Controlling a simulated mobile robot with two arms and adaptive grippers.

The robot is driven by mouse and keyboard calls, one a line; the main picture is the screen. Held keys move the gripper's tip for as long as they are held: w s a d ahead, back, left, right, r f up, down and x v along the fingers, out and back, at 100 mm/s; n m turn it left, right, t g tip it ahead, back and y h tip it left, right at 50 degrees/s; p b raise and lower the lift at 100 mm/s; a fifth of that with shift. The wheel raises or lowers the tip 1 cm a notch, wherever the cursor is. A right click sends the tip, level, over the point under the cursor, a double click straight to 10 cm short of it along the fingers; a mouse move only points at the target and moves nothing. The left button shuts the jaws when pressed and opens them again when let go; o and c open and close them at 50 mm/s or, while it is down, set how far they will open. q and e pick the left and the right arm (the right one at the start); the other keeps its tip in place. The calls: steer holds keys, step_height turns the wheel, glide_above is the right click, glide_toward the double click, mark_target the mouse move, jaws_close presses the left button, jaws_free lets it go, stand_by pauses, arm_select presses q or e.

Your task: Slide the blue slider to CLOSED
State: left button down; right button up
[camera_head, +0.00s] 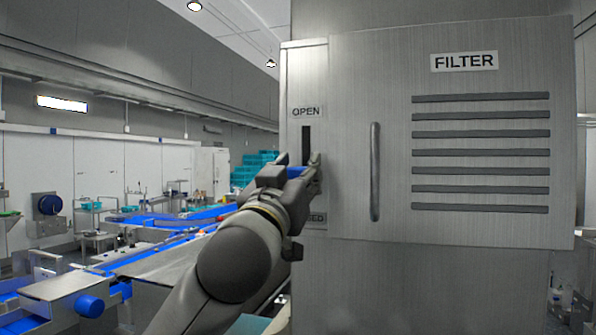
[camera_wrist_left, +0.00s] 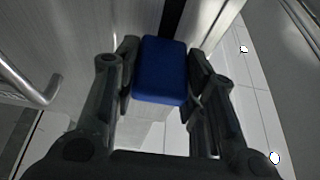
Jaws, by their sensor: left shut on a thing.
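The blue slider (camera_head: 297,172) sits in a dark vertical slot (camera_head: 306,145) on the metal cabinet's narrow left panel. An OPEN label (camera_head: 306,112) is above the slot, and a label below reads "SED" where it shows, the rest hidden by my gripper. My left gripper (camera_head: 301,171) is at the slider, below the visible part of the slot. In the left wrist view the blue slider (camera_wrist_left: 161,70) is between the two fingers of my left gripper (camera_wrist_left: 162,84), which is shut on it. My right gripper is not in view.
The cabinet door with a FILTER label (camera_head: 464,62) has a vertical handle (camera_head: 375,172) right of the slider and several dark vents. The handle also shows in the left wrist view (camera_wrist_left: 30,88). Blue conveyors (camera_head: 160,250) and teal crates (camera_head: 252,168) stand behind at the left.

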arm_select(q)
step_height(320, 180, down, 4)
steer(key=shift+w+d+f+b, duration=0.1)
steer(key=shift+f+b, duration=0.05)
steer(key=shift+b, duration=1.1)
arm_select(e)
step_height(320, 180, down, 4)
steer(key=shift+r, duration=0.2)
arm_select(q)
steer(key=c, duration=1.2)
jaws_free()
steer(key=shift+f, duration=0.1)
steer(key=shift+c, duration=0.2)
steer(key=shift+o, duration=0.4)
steer(key=shift+s, duration=0.2)
steer(key=v, duration=1.1)
steer(key=shift+s+a, duration=0.25)
steer(key=shift+s, duration=0.05)
